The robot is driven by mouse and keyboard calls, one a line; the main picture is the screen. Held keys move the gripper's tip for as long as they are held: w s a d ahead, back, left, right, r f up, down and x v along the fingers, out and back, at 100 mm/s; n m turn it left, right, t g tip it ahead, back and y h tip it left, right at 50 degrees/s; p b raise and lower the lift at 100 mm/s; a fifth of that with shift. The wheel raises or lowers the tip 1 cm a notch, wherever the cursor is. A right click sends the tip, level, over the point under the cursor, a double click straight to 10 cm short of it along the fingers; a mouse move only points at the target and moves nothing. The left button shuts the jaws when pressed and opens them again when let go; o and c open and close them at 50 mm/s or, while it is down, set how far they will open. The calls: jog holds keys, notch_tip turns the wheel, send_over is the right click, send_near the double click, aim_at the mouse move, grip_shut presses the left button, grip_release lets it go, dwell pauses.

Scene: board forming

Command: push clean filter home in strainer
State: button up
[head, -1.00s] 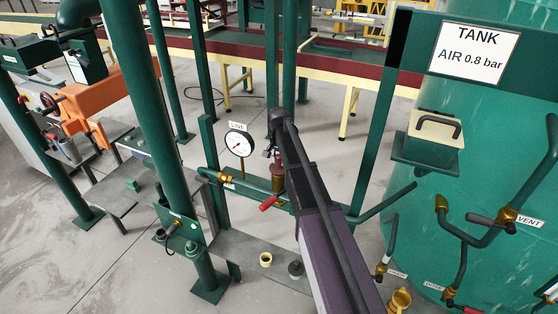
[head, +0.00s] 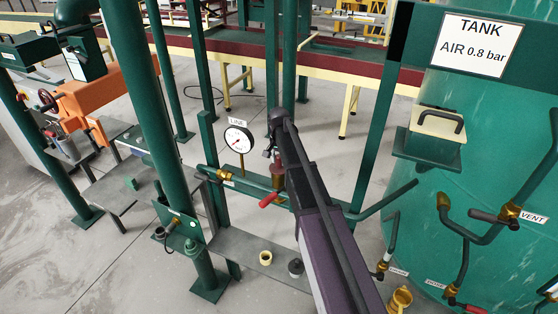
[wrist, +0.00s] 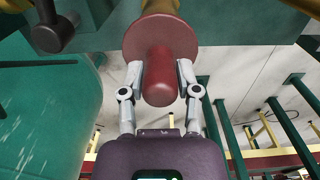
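The filter's dark red round handle (wrist: 162,85), with a wide red flange behind it, fills the middle of the wrist view. My gripper (wrist: 161,68) has one finger on each side of this handle, closed against it near the flange. In the head view my gripper (head: 274,152) points down at the red handle (head: 277,168), partly hidden by my arm. The brass strainer (head: 278,184) sits just below it on the green pipe. The filter's inner part is hidden, and I cannot tell whether any gap is left at the flange.
A round gauge (head: 238,140) and a red-handled lever (head: 268,201) stand close by on the pipe. A cream ring (head: 265,257) and a dark cap (head: 296,268) lie on the grey shelf below. The green tank (head: 480,130) is at the right.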

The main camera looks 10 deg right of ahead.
jog(key=shift+o, duration=1.4)
jog(key=shift+r, duration=0.25)
notch_tip(320, 180, up, 6)
jog(key=p, duration=0.6)
jog(key=shift+s+a+f, duration=0.15)
jog(key=shift+s+f, duration=0.05)
jog(key=shift+s, duration=0.05)
jog(key=s+a, duration=0.9)
jog(key=s, duration=0.3)
jog(key=shift+s+a, duration=0.15)
jog(key=shift+s, duration=0.05)
